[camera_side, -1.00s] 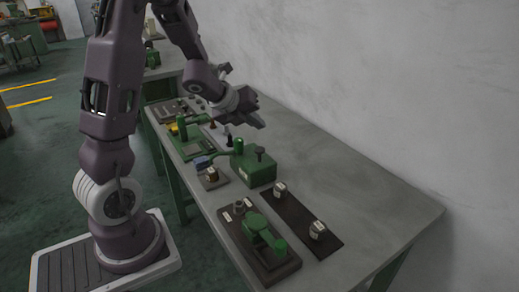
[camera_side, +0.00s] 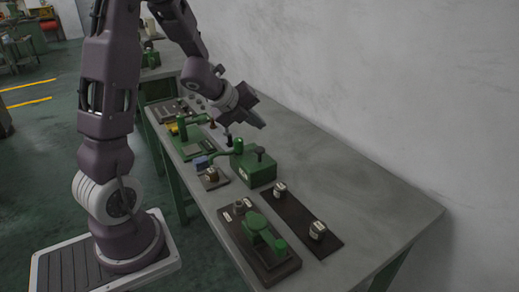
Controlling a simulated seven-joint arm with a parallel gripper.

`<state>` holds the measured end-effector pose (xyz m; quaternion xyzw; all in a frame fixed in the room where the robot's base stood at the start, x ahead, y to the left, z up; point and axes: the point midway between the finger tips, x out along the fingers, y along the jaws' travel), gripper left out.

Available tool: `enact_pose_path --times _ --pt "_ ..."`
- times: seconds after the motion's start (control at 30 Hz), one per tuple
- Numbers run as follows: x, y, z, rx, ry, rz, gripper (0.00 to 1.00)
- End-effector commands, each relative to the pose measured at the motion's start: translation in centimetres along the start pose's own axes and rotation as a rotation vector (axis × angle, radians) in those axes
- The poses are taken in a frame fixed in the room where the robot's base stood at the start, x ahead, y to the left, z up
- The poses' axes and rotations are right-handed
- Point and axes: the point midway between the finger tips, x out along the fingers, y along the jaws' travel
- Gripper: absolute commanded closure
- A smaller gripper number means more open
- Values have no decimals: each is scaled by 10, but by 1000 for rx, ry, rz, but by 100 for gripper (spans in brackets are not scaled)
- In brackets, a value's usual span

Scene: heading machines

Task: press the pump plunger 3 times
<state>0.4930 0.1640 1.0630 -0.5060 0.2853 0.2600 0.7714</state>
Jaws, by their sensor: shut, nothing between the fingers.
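A green box-shaped unit (camera_side: 254,172) with a curved green arm reaching left stands near the middle of the bench. A dark knob on a short stem (camera_side: 259,153) rises from its top; it looks like the pump plunger. My gripper (camera_side: 260,124) is shut and empty. It hangs above and behind the green unit in the picture, apart from the dark knob. Its fingers point down to the right. How high it is over the bench is hard to tell.
In front lie a dark base with a green lever device (camera_side: 263,242) and a dark strip (camera_side: 308,224) bearing two small pale-topped pieces. A small block on a plate (camera_side: 212,177) sits left of the green unit. More green devices (camera_side: 190,130) stand behind. The bench's right side is clear.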

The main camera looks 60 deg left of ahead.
Motion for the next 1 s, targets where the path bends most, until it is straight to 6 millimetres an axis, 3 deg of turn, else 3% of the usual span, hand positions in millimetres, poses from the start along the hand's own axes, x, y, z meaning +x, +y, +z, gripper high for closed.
enact_pose_path --times 0.2,0.43,0.63,1.0 --pt "-11 -8 4 -578 38 -4 100" --pt "-20 -17 13 -1058 45 -2 100" --pt "-23 -20 17 -1211 46 -3 100" --pt "-20 -18 15 -1222 48 0 100"
